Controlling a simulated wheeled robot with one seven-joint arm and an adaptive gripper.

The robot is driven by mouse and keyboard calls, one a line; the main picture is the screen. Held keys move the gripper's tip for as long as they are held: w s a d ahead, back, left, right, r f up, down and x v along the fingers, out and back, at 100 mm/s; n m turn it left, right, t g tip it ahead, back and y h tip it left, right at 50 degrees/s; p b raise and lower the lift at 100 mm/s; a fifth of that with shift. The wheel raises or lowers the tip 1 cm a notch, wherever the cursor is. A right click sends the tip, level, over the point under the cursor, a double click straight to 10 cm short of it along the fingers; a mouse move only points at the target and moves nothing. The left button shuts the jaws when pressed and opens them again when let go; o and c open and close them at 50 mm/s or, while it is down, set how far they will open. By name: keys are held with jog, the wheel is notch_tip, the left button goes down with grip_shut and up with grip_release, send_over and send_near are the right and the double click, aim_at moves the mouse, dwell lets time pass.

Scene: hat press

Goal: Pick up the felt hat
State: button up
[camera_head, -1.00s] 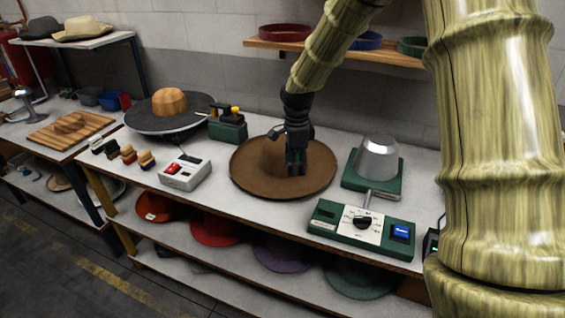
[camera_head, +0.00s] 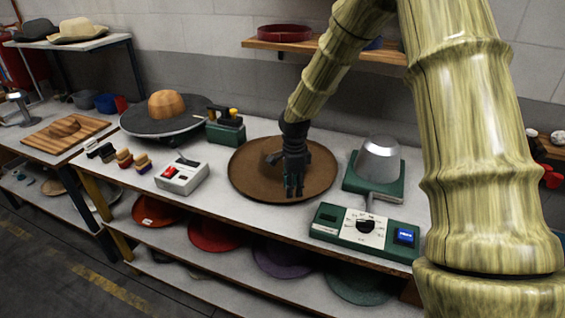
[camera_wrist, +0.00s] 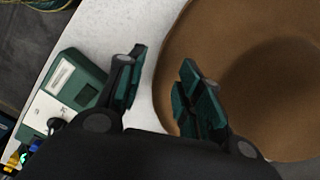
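The brown felt hat (camera_head: 253,183) lies brim-flat on the white workbench. In the head view, my gripper (camera_head: 294,190) is over its front brim and hides part of the hat. In the wrist view, the hat (camera_wrist: 225,40) fills the right side and its crown is in shadow. My gripper (camera_wrist: 165,62) is open there, with a clear gap between the two fingers. The brim's edge runs through this gap: one finger is over the white bench top, the other over the brim. Whether either finger touches the felt cannot be told.
A green control box with a dial (camera_head: 365,232) and a metal dome on a green base (camera_head: 378,160) stand right of the hat. A grey switch box (camera_head: 182,176) and a green tool stand (camera_head: 226,132) are to its left. A shelf (camera_head: 330,50) hangs behind.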

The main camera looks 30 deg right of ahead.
jog(key=f, duration=0.1)
jog(key=f+p, duration=0.1)
jog(key=f, duration=0.1)
jog(key=shift+d+f, duration=0.25)
jog(key=shift+f+p, duration=0.4)
jog(key=shift+f, duration=0.35)
grip_shut()
